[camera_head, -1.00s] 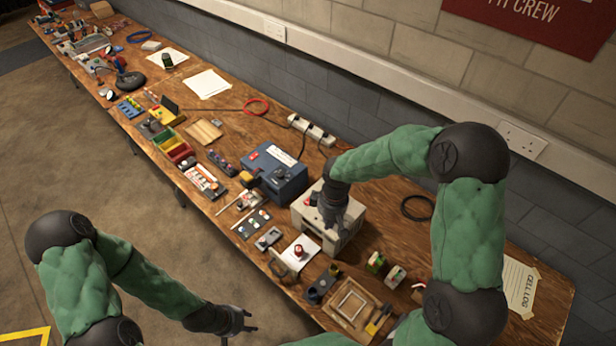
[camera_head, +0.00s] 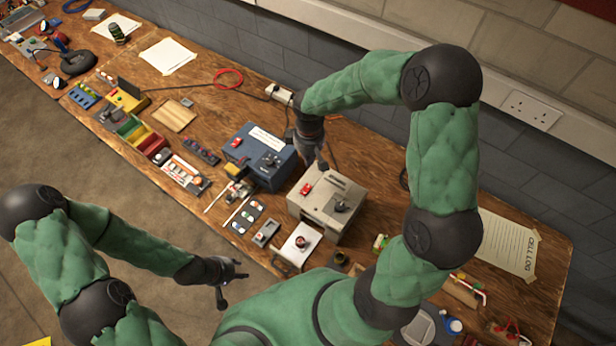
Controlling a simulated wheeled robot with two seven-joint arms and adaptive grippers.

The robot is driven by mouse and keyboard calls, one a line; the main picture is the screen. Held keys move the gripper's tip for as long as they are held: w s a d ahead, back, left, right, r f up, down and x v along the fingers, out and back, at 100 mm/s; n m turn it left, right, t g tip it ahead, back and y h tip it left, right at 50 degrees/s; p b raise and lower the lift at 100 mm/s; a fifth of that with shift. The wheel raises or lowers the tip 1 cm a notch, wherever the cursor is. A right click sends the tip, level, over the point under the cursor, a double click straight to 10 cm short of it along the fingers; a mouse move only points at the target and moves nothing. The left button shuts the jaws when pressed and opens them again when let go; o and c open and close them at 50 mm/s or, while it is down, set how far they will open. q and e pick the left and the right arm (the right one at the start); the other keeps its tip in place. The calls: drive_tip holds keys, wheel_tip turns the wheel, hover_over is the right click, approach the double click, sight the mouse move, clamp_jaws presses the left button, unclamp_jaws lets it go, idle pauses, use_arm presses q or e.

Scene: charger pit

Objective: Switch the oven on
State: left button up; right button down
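A pale grey box (camera_head: 318,207), which looks like the oven, stands on the wooden bench in the middle of the head view. A small red part (camera_head: 306,188) and a dark part (camera_head: 342,205) show on its top. I cannot make out a switch or its state. My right gripper (camera_head: 313,164) points down at the back left of the box, near the blue case. I cannot tell whether it touches anything or how wide its fingers are. My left gripper (camera_head: 231,287) is open and empty, low in front of the bench edge.
A blue case (camera_head: 262,174) stands left of the grey box. A power strip (camera_head: 280,94) lies at the back by the wall. Small trays and tools crowd the bench front. Bare wood shows around the red cable ring (camera_head: 228,79).

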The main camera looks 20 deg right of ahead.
sight(309, 186)
wheel_tip(309, 186, down, 14)
drive_tip(key=shift+b, duration=0.55)
drive_tip(key=shift+f, duration=0.1)
drive_tip(key=shift+f+b, duration=0.25)
drive_tip(key=shift+b, duration=0.25)
drive_tip(key=shift+r, duration=0.1)
drive_tip(key=shift+s+a+r, duration=0.35)
drive_tip(key=shift+a, duration=0.2)
